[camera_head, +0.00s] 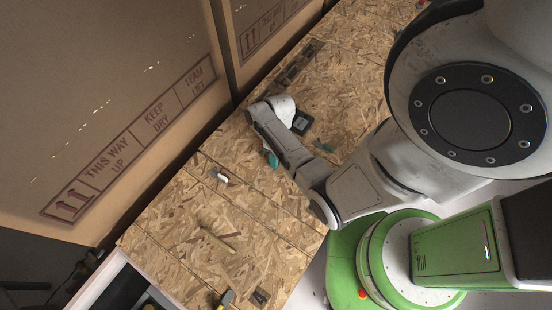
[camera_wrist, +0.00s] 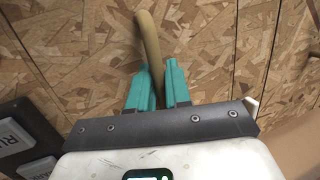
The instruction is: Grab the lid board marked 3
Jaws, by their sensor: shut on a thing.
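No board with a readable 3 shows in either view. In the wrist view my gripper (camera_wrist: 158,88) has its teal fingers shut on a tan, slightly curved handle (camera_wrist: 148,40), which runs up and away from between them. Its lower end is hidden by the fingers and gripper body. In the head view my gripper (camera_head: 271,158) is low over the strand-board surface (camera_head: 180,225), pointing down; the handle cannot be made out there. Straight seams divide the surface into panels.
A black box (camera_head: 301,122) is near my wrist; its white buttons (camera_wrist: 15,140) show in the wrist view. A white cylinder (camera_head: 219,177), a wooden stick (camera_head: 217,240) and a yellow-black tool (camera_head: 226,298) lie on the surface. Large cardboard boxes (camera_head: 110,90) stand along the left.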

